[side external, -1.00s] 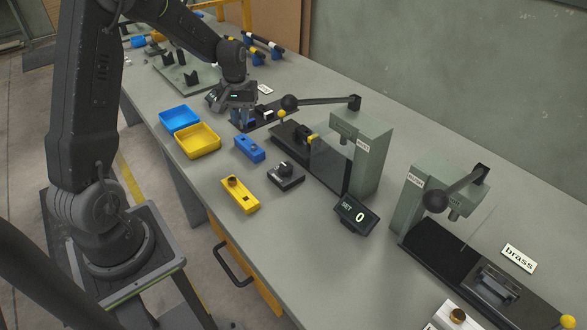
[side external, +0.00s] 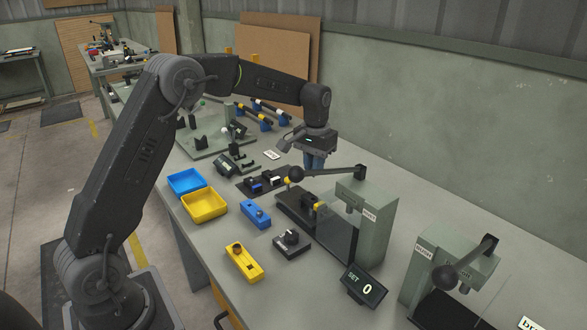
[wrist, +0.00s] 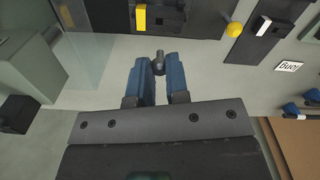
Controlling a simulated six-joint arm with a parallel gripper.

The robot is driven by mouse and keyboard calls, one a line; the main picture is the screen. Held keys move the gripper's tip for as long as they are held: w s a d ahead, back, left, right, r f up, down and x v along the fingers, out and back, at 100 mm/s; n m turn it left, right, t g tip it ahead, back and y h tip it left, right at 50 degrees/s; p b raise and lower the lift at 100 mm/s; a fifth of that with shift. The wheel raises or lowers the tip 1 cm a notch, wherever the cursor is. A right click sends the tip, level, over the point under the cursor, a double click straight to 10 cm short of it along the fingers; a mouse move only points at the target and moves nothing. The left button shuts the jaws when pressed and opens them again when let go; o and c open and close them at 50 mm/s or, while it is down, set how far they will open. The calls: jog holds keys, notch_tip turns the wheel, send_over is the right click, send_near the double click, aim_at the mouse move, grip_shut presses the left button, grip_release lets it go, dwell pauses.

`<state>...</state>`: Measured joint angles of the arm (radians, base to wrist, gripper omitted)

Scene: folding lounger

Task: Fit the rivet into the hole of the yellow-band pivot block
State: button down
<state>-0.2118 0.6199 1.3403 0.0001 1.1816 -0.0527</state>
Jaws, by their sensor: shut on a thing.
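My gripper (side external: 315,162) has blue fingers and hangs above the far side of the bench, behind the press lever. In the wrist view, the fingertips (wrist: 159,66) are shut on a small grey rivet (wrist: 158,60), which sticks out past them. The yellow-band pivot block (side external: 312,203) appears to sit on the dark fixture in front of the green press. Its yellow band also shows at the top of the wrist view (wrist: 140,17), ahead of the rivet and apart from it. The block's hole cannot be made out.
The green press (side external: 374,222) and its black-knobbed lever (side external: 330,171) stand close to my gripper. A clear panel (side external: 336,230) stands beside the fixture. A dark plate (side external: 250,185) holds small parts. Blue (side external: 187,175) and yellow (side external: 223,205) trays lie nearer the front edge.

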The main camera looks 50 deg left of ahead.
jog(key=shift+f, duration=0.1)
dwell(0.3)
jog(key=shift+f, duration=2.8)
jog(key=shift+f, duration=0.35)
jog(key=shift+f, duration=0.25)
jog(key=shift+f, duration=0.95)
dwell(0.8)
jog(key=c, duration=1)
grip_release()
jog(key=shift+c, duration=0.2)
notch_tip(320, 180, up, 14)
jog(key=shift+f, duration=0.1)
